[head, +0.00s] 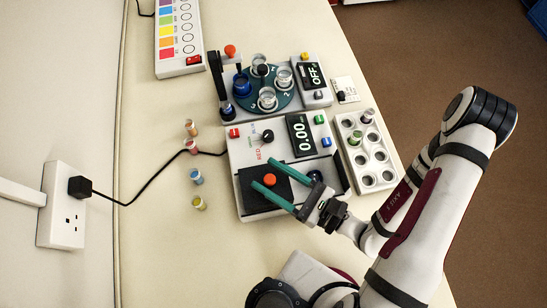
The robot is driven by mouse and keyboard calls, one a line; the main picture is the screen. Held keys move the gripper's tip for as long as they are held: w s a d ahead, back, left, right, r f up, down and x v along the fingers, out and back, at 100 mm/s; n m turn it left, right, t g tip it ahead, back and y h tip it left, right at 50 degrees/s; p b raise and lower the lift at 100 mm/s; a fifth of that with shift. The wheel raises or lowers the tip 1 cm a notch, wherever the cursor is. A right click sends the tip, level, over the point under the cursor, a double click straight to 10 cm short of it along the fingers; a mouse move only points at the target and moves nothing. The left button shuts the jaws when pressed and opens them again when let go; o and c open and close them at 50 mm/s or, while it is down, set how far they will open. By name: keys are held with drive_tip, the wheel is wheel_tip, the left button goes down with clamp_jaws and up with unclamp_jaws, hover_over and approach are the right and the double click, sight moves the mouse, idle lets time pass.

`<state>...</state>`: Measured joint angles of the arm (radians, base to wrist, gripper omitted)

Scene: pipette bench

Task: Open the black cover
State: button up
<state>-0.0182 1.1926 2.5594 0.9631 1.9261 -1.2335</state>
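The black cover (257,201) is a flat dark lid with an orange knob (269,180), on the front left of the white device (243,150). It looks shut, lying flat. My gripper (263,173) has two teal fingers reaching in from the right over the cover. The fingers are open, and the knob shows between them in the picture. I cannot tell whether the fingers touch the knob or how high they are above the cover. The lower finger hides part of the cover, and the upper finger crosses its far edge.
A dark round carousel with clear cups (267,98) stands behind the device, with a black upright post (217,75) at its left. A white rack with round holes (370,160) is at the right. Several small vials (196,177) stand on the left. A cable runs to the wall socket (66,205).

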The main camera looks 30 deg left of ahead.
idle(0.4)
drive_tip(key=d, duration=1.6)
drive_tip(key=shift+a, duration=0.1)
